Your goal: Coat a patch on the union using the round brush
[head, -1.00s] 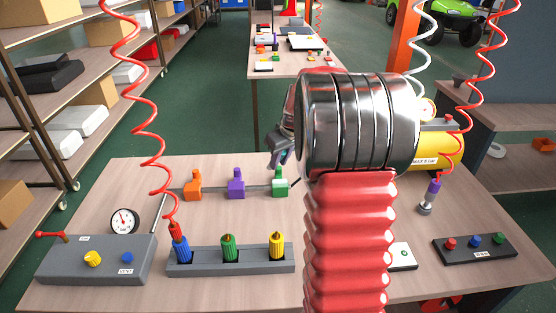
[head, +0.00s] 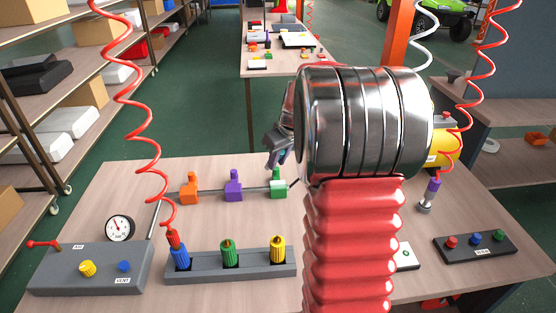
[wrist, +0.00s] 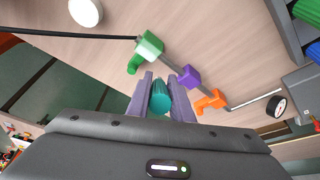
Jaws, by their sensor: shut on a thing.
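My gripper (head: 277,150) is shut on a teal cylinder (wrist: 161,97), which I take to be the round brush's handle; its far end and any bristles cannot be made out. In the wrist view my gripper (wrist: 160,76) points toward a thin pipe with a green fitting (wrist: 149,46), a purple fitting (wrist: 189,77) and an orange fitting (wrist: 211,101). The same green (head: 278,187), purple (head: 233,184) and orange (head: 189,188) fittings show in the head view. I cannot tell which is the union. Whether the teal piece touches any fitting is unclear.
A grey rack (head: 205,262) with blue, green and yellow handles stands at the front. A control box (head: 60,275) and a round gauge (head: 119,228) are at left. A button panel (head: 475,250) and yellow tank (head: 446,152) are at right. Red coiled hoses hang on both sides.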

